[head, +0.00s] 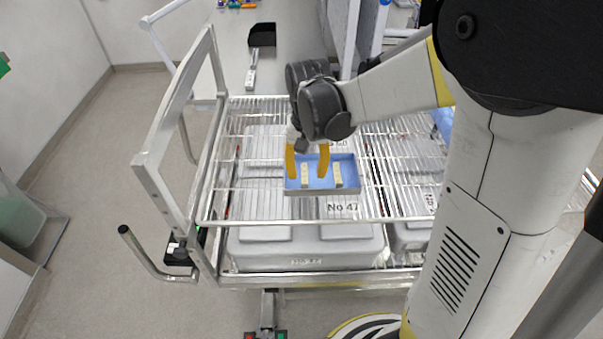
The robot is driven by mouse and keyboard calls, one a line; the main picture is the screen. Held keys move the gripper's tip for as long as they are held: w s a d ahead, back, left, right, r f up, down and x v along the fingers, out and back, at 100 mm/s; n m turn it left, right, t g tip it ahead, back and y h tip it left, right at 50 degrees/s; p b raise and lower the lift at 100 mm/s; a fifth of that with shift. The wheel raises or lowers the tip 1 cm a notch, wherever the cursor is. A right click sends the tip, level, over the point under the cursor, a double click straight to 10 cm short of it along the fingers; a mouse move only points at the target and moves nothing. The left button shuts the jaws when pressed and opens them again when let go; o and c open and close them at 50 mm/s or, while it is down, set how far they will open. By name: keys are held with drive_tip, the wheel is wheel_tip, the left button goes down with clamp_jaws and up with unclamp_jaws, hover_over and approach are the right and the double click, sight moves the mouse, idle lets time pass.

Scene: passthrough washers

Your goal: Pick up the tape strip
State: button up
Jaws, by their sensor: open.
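Two small pale beige strips lie in a shallow blue-lined tray (350,190) on the wire rack; I cannot tell which of them is the tape strip. The left strip (305,176) appears between the two fingers of my gripper (306,170). The right strip (338,175) lies to the right of the right finger. My gripper points down over the tray with its orange fingers apart, and nothing shows held between them. I cannot tell how high the fingertips are above the tray floor.
The tray stands on a metal wire-shelf cart (210,200) with a raised side frame at left. Grey bins (300,250) sit beneath the wires. A dark holder (262,35) and a pale strip-like item (251,78) lie on a surface behind.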

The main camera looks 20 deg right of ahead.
sight(305, 184)
drive_tip(key=f, duration=0.5)
drive_tip(key=shift+w+a+f, duration=0.1)
drive_tip(key=shift+a+f, duration=0.05)
drive_tip(key=shift+a, duration=0.05)
drive_tip(key=c, duration=0.9)
